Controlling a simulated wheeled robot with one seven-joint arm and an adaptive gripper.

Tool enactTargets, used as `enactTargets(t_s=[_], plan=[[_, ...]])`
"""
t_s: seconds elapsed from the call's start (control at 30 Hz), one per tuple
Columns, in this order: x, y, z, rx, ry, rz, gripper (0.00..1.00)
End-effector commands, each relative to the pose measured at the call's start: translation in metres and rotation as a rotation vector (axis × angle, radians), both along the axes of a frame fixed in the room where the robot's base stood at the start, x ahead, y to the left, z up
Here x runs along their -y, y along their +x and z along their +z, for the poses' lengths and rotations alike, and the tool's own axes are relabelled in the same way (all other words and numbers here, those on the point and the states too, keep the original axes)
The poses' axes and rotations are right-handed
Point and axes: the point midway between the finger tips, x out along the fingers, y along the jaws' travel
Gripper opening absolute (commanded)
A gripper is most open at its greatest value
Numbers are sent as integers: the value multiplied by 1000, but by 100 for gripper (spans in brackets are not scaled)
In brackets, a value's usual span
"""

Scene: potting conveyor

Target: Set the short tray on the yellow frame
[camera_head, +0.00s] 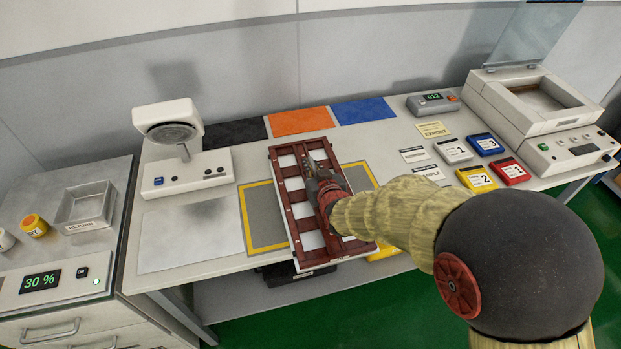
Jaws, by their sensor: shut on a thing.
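A dark red-brown tray (305,224) with white cells lies across the middle of the table in the head view. My gripper (315,168) is shut on it near its middle, though the fingertips are small and partly hidden by the wrist. The yellow frame (244,218) is a yellow outline around a grey patch on the table. The tray covers its middle; the left side and upper right corner show. The tray's near end reaches past the table's front edge. I cannot tell whether the tray touches the table.
Black, orange (300,122) and blue mats lie behind. Several coloured cartridges (486,144) and a large white machine (530,105) are at right. A bare pale sheet (190,238) lies at left.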

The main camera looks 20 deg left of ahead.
Motion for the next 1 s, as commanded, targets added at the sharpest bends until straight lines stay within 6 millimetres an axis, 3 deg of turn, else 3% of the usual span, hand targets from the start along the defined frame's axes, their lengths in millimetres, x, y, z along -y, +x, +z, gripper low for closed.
enactTargets(t_s=[0.27, 0.5, 0.87, 0.9, 1.0], plan=[[-7, 11, -14, 3, 2, 0, 0], [-7, 11, -44, 2, 1, 0, 0], [-7, 11, -46, 3, 2, 0, 0], [-7, 10, -47, 0, 0, 0, 13], [-7, 10, -47, 1, 1, 0, 19]])
